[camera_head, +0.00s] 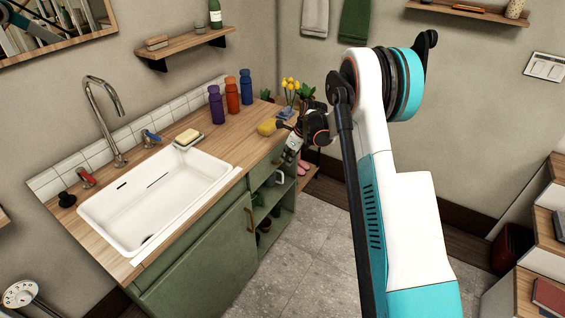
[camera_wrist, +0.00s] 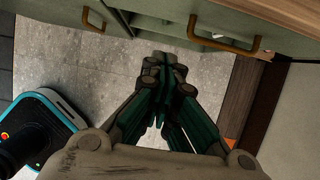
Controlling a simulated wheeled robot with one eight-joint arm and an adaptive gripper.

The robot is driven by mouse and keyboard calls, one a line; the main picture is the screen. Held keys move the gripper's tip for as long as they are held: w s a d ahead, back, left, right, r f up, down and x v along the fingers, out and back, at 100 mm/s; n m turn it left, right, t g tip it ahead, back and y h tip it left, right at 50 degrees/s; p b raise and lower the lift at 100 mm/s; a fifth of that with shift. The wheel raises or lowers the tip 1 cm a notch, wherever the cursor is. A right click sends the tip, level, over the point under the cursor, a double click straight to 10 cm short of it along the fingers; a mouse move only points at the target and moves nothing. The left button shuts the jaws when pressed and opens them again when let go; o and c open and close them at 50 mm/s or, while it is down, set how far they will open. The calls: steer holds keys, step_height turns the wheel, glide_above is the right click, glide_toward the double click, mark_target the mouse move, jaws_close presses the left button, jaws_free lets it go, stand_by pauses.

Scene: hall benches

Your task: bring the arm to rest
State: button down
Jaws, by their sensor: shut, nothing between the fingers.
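My gripper (camera_wrist: 165,62) is shut and empty in the wrist view, its fingers together over the grey tiled floor (camera_wrist: 135,70). The green cabinet front with its brass handles (camera_wrist: 228,40) is at the top of that view, beyond the fingertips. In the head view my white and teal arm reaches up the middle right, bent over toward the cabinet. The wrist end (camera_head: 297,138) is beside the right end of the wooden counter (camera_head: 215,140). The fingers are hard to make out there.
A white sink (camera_head: 150,200) and a faucet (camera_head: 105,115) are at the left. A purple bottle (camera_head: 216,105), an orange bottle (camera_head: 232,96) and a blue bottle (camera_head: 246,87) stand at the counter's back. Wooden steps or shelves (camera_head: 535,245) are at the right. Grey floor (camera_head: 310,255) is clear between.

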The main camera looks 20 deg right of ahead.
steer(key=s+a+r+n+t+h, duration=0.1)
steer(key=s+a+r+n, duration=0.4)
steer(key=s+r, duration=0.55)
steer(key=s+a+r+n+h, duration=0.1)
steer(key=s+a+r+n, duration=0.1)
steer(key=s+r+n, duration=0.9)
steer(key=s+a+r+n+t, duration=0.1)
steer(key=s+a+r+n, duration=0.1)
steer(key=s+n, duration=0.4)
steer(key=s+a+r+n+t, duration=0.1)
steer(key=s+n, duration=0.5)
steer(key=s, duration=0.9)
steer(key=shift+s+a+r+t+h, duration=0.2)
steer(key=shift+a+r+t+h, duration=0.1)
steer(key=shift+a+r+h, duration=0.2)
